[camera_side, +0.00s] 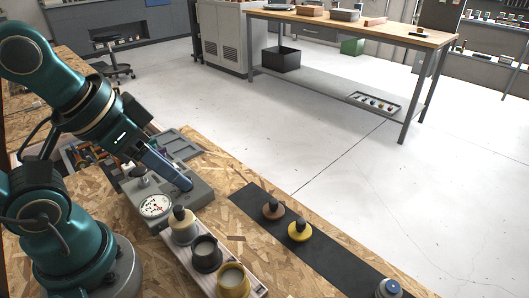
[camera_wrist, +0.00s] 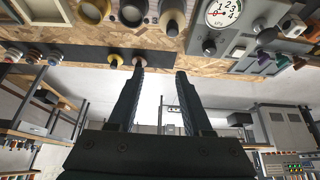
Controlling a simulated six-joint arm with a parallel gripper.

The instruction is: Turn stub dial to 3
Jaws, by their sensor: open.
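A grey box (camera_side: 201,195) stands on the chipboard bench and carries a round white dial face (camera_side: 155,206) with black numerals. The dial face also shows at the top of the wrist view (camera_wrist: 221,12), with 2, 3 and 4 readable; its pointer setting is too small to read surely. A dark round knob (camera_wrist: 208,47) sits on the box beside the dial face. My gripper (camera_side: 188,186) is over the box's far part in the side view and hides some of it. In the wrist view my gripper (camera_wrist: 160,72) is open, with nothing between its fingers.
Cream, dark and yellow pots stand in a tray (camera_side: 257,285) in front of the box. A black mat (camera_side: 333,255) to the right bears brown, yellow and blue-topped knobbed pieces. Colourful parts lie behind my arm. The floor beyond is open.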

